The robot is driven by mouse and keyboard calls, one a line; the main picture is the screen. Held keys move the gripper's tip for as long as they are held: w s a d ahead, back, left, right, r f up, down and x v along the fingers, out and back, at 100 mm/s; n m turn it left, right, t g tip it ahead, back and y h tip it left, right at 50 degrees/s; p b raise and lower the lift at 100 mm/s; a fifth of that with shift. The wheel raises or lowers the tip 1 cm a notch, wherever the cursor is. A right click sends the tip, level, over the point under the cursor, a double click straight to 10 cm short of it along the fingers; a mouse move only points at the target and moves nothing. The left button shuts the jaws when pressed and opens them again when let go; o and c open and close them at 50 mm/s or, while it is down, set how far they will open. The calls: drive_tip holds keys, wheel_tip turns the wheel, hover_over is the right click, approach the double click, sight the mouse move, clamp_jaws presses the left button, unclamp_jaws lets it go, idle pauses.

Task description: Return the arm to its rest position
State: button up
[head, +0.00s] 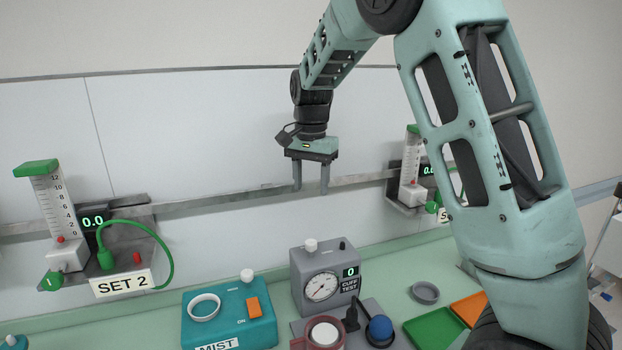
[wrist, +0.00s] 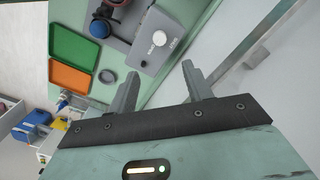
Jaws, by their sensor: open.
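My gripper (head: 311,188) hangs from my raised arm in the head view, in front of the wall panel and above the cuff test box. Its two fingers point down, stand apart and hold nothing. In the wrist view the gripper (wrist: 160,82) also shows open, with bare space between the fingertips. My arm's large pale green links fill the right side of the head view and hide part of the counter and the right wall station.
A SET 2 flowmeter (head: 55,215) hangs on the wall rail (head: 225,205).

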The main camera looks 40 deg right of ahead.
wheel_tip(320, 180, up, 2)
idle(0.6)
drive_tip(key=s+a+f+n+b, duration=0.1)
drive_tip(key=s+a+f+n, duration=0.2)
drive_tip(key=a, duration=0.4)
drive_tip(key=s+a+f+n+y+b, duration=0.1)
drive_tip(key=s+a+f+n, duration=0.15)
drive_tip(key=s+a, duration=0.3)
drive_tip(key=s+a+f+n+b, duration=0.1)
drive_tip(key=s+a+n, duration=0.3)
drive_tip(key=a, duration=0.3)
drive_tip(key=s+a+f+n, duration=0.2)
drive_tip(key=s+n, duration=0.1)
drive_tip(key=s, duration=0.3)
drive_tip(key=s+a+f+n+b, duration=0.1)
drive_tip(key=s+a+f+n, duration=0.1)
drive_tip(key=s, duration=0.4)
drive_tip(key=s+a+f+n+b, duration=0.1)
drive_tip(key=s+a+f+n, duration=0.2)
drive_tip(key=s+n, duration=0.2)
drive_tip(key=shift+s+f+n, duration=0.15)
drive_tip(key=shift+s+n, duration=0.2)
drive_tip(key=shift+s, duration=0.45)
